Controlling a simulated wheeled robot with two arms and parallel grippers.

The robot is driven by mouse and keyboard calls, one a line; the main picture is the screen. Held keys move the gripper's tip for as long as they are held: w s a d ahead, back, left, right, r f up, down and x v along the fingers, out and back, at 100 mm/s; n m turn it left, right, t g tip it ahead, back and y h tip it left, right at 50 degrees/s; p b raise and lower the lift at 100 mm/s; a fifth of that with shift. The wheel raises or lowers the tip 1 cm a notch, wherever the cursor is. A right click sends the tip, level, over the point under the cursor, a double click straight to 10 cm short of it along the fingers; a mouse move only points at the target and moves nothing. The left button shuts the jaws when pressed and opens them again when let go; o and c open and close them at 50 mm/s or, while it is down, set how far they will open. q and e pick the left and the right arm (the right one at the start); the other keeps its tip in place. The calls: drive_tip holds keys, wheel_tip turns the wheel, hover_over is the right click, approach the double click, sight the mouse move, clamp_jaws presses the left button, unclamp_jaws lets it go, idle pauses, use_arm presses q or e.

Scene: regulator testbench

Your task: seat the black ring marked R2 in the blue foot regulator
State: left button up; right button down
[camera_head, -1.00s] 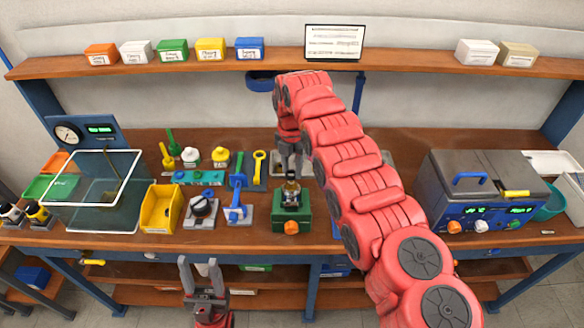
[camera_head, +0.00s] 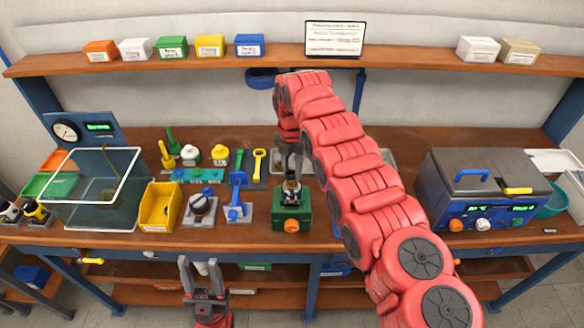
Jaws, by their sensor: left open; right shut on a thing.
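My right arm reaches across the bench from the lower right. Its gripper (camera_head: 291,172) points down over the green fixture (camera_head: 291,213) with an orange knob. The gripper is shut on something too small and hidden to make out. A small brass and dark part (camera_head: 291,188) stands upright in the fixture, right below the fingertips; I cannot tell whether they touch. No blue foot or R2 mark can be read on anything here. My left gripper (camera_head: 201,264) is open and empty, pointing up in front of the bench, below the top's front edge.
A grey-lidded machine (camera_head: 485,190) stands right. A screen (camera_head: 334,38) is on the shelf.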

drive_tip(key=shift+f+b, duration=1.5)
idle(0.8)
unclamp_jaws()
idle(0.6)
drive_tip(key=shift+r, duration=0.15)
drive_tip(key=shift+r+p, duration=0.55)
drive_tip(key=shift+r, duration=0.7)
drive_tip(key=shift+r+p, duration=2)
drive_tip(key=shift+r, duration=0.7)
drive_tip(key=shift+f, duration=0.1)
